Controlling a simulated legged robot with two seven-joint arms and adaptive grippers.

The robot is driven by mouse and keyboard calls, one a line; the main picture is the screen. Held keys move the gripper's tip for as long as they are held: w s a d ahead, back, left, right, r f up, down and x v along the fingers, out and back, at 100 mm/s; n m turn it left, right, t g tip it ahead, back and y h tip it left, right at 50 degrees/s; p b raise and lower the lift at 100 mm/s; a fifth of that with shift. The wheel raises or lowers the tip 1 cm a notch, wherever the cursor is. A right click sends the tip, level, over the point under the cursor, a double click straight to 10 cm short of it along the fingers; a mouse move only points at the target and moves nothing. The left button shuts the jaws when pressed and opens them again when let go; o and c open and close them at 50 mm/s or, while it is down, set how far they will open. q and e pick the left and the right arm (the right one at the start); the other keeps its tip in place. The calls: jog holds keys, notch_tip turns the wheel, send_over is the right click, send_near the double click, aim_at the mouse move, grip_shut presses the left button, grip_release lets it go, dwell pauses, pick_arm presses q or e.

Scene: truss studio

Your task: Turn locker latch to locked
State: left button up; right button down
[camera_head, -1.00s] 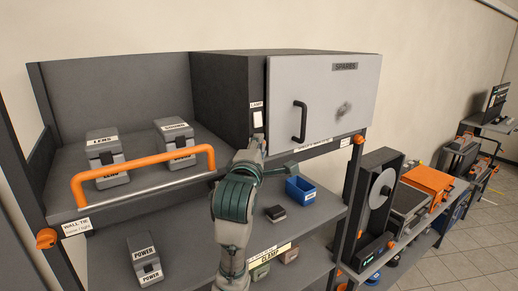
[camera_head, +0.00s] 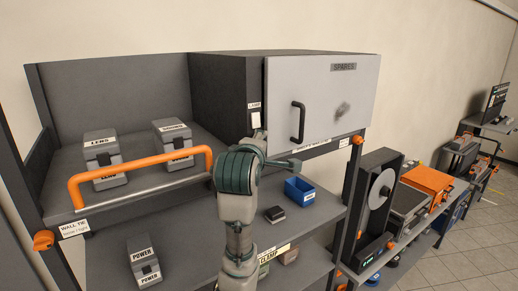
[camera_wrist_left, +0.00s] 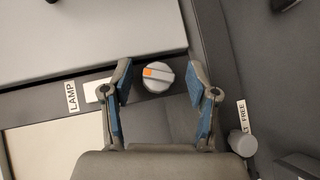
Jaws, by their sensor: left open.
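The locker (camera_head: 222,90) is a dark cabinet with a light grey door (camera_head: 320,85) marked SPARES and a black handle (camera_head: 298,122). In the left wrist view a round grey knob (camera_wrist_left: 163,81), seemingly the latch, has a raised bar with an orange mark towards its left end. My left gripper (camera_wrist_left: 159,67) is open, with one blue-padded finger on each side of the knob and a gap on both sides. In the head view my left arm rises in front of the locker's lower left corner and hides the knob. My right gripper is out of view.
A LAMP label (camera_wrist_left: 71,96) and pale switch (camera_wrist_left: 97,93) sit just left of the knob. A second round knob (camera_wrist_left: 242,143) is at lower right. An orange rail (camera_head: 140,172) borders the left shelf with grey boxes. A blue bin (camera_head: 300,190) stands on the lower shelf.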

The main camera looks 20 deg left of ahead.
pick_arm(q)
jog(key=v, duration=1.2)
jog(key=shift+d, duration=0.15)
jog(key=shift+f, duration=0.1)
